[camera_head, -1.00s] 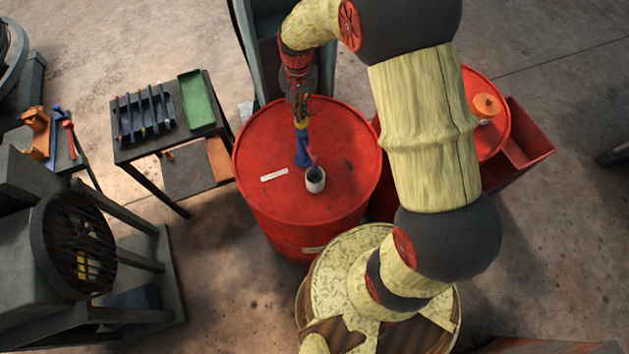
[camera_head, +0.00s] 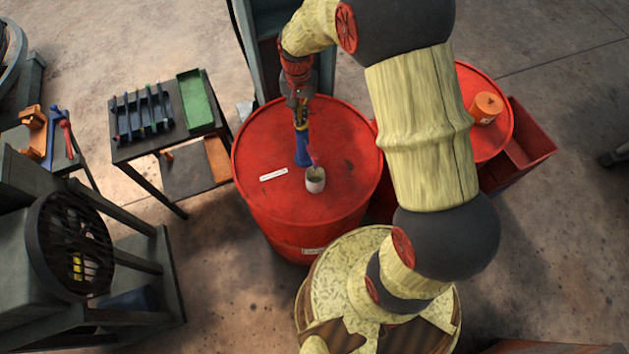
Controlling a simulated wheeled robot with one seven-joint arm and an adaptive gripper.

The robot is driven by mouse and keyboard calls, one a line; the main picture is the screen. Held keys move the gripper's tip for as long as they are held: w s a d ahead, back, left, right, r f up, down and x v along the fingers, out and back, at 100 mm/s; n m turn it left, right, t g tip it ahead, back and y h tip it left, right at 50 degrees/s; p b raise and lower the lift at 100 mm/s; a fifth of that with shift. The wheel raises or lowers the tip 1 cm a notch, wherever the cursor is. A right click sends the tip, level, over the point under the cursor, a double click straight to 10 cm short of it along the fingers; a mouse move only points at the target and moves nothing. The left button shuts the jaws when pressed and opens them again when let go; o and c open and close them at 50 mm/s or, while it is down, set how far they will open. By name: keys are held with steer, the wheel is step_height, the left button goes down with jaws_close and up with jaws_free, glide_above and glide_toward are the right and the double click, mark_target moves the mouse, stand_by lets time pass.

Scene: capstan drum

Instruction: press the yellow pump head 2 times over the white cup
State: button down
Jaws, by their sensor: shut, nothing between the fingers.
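A blue pump bottle (camera_head: 303,150) stands upright on the red drum (camera_head: 262,145). Its yellow pump head (camera_head: 302,117) shows just under my gripper (camera_head: 300,102). My gripper is shut and points down at the head; it seems to touch it, but the fingertips are small and overlap the head. A small red part (camera_head: 313,158) sticks out from the bottle toward the cup. The white cup (camera_head: 315,183) stands upright in front of the bottle, with its opening below that red part. The cup's inside looks pale greenish.
A white label strip (camera_head: 274,174) lies on the drum left of the cup. A dark table with a green tray (camera_head: 195,100) and a rack (camera_head: 143,112) stands left. A second red drum with an orange container (camera_head: 486,107) is right, behind my arm.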

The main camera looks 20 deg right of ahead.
steer(key=shift+f, duration=0.6)
steer(key=shift+r, duration=0.1)
steer(key=shift+r+p, duration=1.15)
steer(key=shift+r, duration=1.2)
steer(key=shift+f, duration=0.25)
